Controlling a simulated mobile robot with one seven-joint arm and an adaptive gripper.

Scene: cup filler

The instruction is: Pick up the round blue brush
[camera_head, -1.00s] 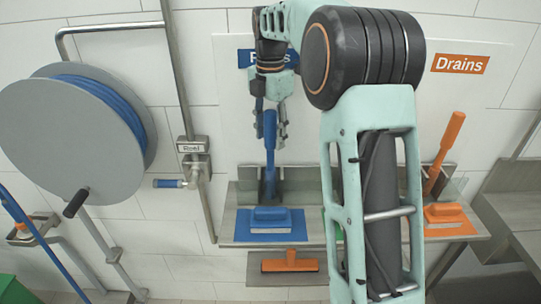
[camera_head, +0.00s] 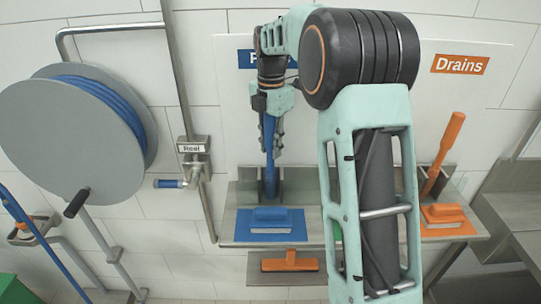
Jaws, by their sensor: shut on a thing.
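The round blue brush (camera_head: 269,172) stands upright at the back of the shelf, under the partly hidden blue sign. Its blue handle points up and its lower end sits between grey metal holder plates. My gripper (camera_head: 270,135) is shut on the upper part of the handle, pointing down from above. The brush head is low in the holder and hard to make out.
A hose reel (camera_head: 70,140) is at the left. My arm hides the shelf's middle.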

